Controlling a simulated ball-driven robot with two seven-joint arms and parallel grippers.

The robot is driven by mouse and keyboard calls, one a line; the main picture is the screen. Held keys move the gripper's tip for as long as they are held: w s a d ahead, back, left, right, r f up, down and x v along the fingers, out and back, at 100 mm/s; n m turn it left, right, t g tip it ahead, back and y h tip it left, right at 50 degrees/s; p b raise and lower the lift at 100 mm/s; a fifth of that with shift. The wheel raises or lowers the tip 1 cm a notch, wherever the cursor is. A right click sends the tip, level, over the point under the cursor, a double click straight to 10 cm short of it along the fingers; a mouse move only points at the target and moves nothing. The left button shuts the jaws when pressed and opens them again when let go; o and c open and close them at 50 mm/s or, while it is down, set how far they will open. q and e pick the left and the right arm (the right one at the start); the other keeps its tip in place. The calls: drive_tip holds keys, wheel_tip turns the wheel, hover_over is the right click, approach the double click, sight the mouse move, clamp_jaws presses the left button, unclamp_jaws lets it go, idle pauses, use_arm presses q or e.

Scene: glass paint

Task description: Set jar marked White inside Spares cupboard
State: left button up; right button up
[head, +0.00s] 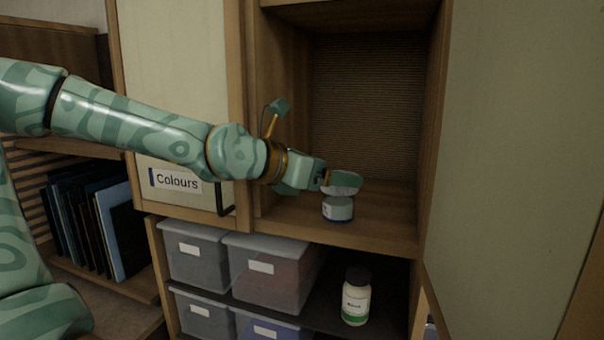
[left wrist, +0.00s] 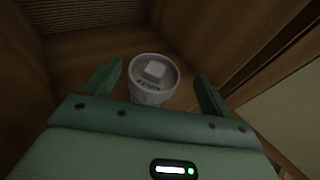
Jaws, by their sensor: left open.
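A small grey-white jar (head: 338,208) stands upright on the floor of an open cupboard compartment (head: 385,222), near its front edge. Its label is too small to read. My left gripper (head: 342,183) is open just above the jar in the head view. In the left wrist view the jar's round lid (left wrist: 154,72), with a pale square on top, shows between the spread fingers of the left gripper (left wrist: 157,88). The fingers look apart from the jar. No Spares sign is readable. My right gripper is not in view.
A closed door marked Colours (head: 178,180) is at left, and a large pale door panel (head: 515,150) stands at right. Below are grey lidded bins (head: 270,270) and a white bottle with a dark cap (head: 356,297). Dark folders (head: 85,225) stand at far left.

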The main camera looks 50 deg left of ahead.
use_arm(q)
drive_tip(key=b+v, duration=0.1)
drive_tip(key=v, duration=0.6)
drive_tip(key=shift+s+b, duration=0.2)
drive_tip(key=shift+b, duration=0.1)
